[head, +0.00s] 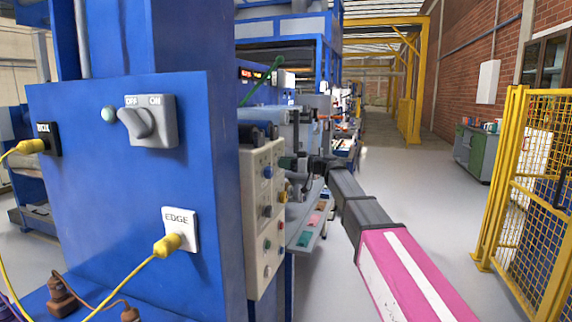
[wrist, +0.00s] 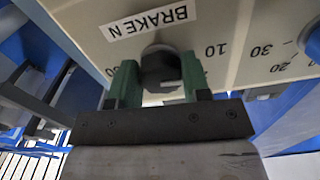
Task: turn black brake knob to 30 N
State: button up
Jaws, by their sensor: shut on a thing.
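The black brake knob (wrist: 160,60) is on a beige panel (head: 262,220), near an upside-down "BRAKE N" label (wrist: 148,20) in the wrist view. A light pointer mark shows on the knob's side facing the gripper, pointing rightward. My gripper (wrist: 158,76) has its two green fingers on either side of the knob, shut on it. In the head view, my gripper (head: 291,163) reaches the panel's right side from the right. The knob is too hidden there to make out. A "10" (wrist: 215,50) is printed right of the knob; the fingers hide part of the dial.
Another dial with "30" (wrist: 262,50) and a blue knob (wrist: 313,40) is at the right in the wrist view. A blue cabinet (head: 80,200) with an OFF/ON switch (head: 148,121) stands left in the head view. Yellow fencing (head: 530,170) is at the right, with clear floor between.

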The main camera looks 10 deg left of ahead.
jog(key=m, duration=0.8)
jog(key=shift+m, duration=0.4)
jog(key=m, duration=0.4)
jog(key=shift+s, duration=0.1)
jog(key=shift+r+m, duration=0.1)
jog(key=shift+m, duration=1.9)
jog(key=o, duration=0.9)
jog(key=d, duration=1.1)
jog(key=shift+s, duration=0.4)
